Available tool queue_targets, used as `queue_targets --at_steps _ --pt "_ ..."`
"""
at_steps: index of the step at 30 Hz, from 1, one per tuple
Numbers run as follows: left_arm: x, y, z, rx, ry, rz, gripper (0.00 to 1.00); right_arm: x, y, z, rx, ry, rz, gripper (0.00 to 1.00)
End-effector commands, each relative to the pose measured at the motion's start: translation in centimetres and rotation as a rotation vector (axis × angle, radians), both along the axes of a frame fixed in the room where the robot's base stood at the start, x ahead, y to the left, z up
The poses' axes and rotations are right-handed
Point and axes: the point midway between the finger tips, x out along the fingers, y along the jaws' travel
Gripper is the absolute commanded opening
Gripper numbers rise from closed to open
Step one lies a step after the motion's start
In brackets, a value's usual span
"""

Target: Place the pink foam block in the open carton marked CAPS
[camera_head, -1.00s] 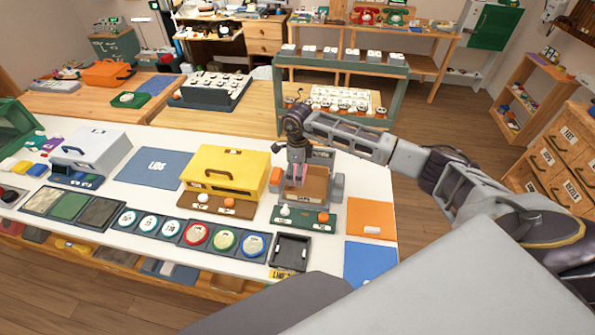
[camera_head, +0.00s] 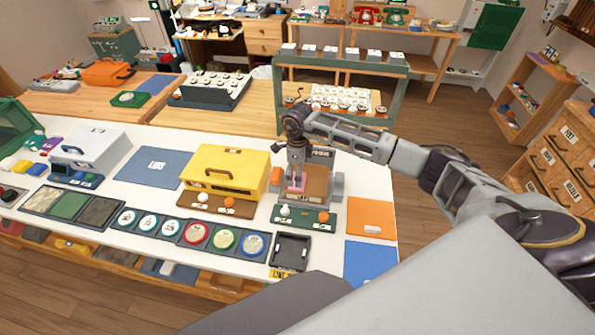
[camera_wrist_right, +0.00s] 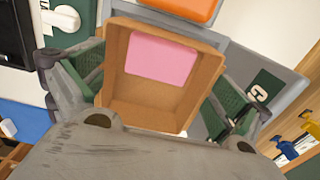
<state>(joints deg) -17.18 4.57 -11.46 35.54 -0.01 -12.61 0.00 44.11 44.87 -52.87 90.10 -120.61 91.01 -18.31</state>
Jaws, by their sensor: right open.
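The pink foam block (camera_wrist_right: 160,60) lies inside the open brown carton (camera_wrist_right: 113,62), toward the upper wall in the right wrist view. In the head view the block (camera_head: 296,183) shows as a small pink patch at the left part of the carton (camera_head: 318,184). The carton's marking is too small to read surely. My right gripper (camera_wrist_right: 155,92) is open above the carton, with its green-padded fingers spread on either side and apart from the block. It also shows in the head view (camera_head: 296,178). My left gripper is in neither view.
The carton stands in a grey fixture (camera_head: 337,187) with an orange part (camera_head: 275,177) at its left. A yellow case (camera_head: 225,172) stands to the left. An orange mat (camera_head: 371,216) and a black tray (camera_head: 291,251) lie nearby.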

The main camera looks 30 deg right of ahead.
Motion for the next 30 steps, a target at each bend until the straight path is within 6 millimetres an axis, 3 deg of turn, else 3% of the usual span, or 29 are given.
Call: queue_targets --at_steps 10,30 --pt "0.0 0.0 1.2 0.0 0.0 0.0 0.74 0.1 0.0 1.6 0.001 -0.002 0.001 1.0" --pt "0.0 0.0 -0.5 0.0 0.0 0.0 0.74 0.1 0.0 11.2 0.0 -0.002 0.001 1.0"
